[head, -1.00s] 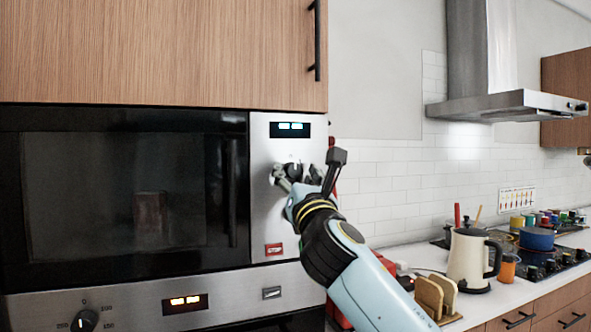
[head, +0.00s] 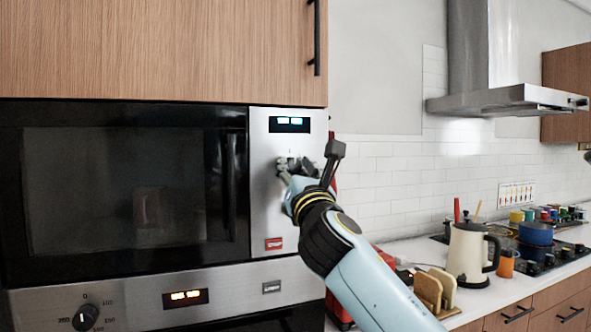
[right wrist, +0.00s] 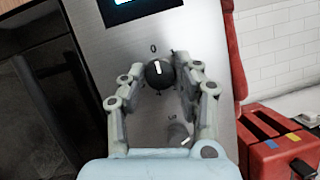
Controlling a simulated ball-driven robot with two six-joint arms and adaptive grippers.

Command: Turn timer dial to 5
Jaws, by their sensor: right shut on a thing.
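The timer dial is a round black knob (right wrist: 160,74) with a white pointer mark, on the steel control panel (head: 270,210) right of the microwave door. In the right wrist view its mark points up, roughly toward the printed 0 above it; the other markings are mostly too small to read. My right gripper (head: 293,164) is at the panel below the lit display (head: 290,124), its fingers on either side of the dial and shut on it. In the head view the gripper hides the dial. My left gripper is not in view.
A red button (head: 273,244) sits low on the panel. An oven knob (head: 85,317) and oven display (head: 185,297) are below. A red toaster (right wrist: 275,145) stands beside the cabinet, with a cream kettle (head: 466,252) farther right on the counter.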

